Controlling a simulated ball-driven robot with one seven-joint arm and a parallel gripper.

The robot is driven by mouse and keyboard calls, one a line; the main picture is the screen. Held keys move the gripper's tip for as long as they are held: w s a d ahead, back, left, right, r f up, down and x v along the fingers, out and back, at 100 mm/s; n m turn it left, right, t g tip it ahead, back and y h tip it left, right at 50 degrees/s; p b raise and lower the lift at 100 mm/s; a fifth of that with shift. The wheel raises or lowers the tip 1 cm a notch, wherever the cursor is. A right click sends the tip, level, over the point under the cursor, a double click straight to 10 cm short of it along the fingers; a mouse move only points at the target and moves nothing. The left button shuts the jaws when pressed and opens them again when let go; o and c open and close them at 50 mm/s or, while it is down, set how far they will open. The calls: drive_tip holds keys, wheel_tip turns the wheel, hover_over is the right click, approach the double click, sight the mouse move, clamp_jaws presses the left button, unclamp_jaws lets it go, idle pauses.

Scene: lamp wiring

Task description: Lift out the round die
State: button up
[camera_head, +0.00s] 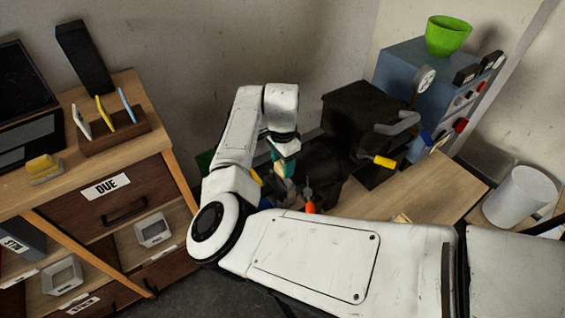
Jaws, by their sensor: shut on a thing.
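My gripper (284,163) is at the end of my white arm, pointing down at the left of the black machine. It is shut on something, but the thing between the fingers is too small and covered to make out. A teal and cream patch shows at the fingers. I cannot pick out the round die for certain. The black machine (362,108) stands on the wooden bench, with a grey curved handle (398,124) and a yellow-tipped lever (383,162) on its right.
A small orange-handled tool (310,207) is below my gripper. A blue cabinet (402,62) with a green bowl (447,36) on top is behind the machine. A wooden drawer unit (125,205) stands left. The bench top (447,185) is mostly clear at right. A white cylinder (519,195) stands far right.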

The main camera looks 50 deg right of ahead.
drive_tip(key=shift+r+p, duration=0.55)
drive_tip(key=shift+r, duration=0.5)
wheel_tip(320, 180, up, 9)
idle(1.0)
drive_tip(key=shift+f, duration=0.15)
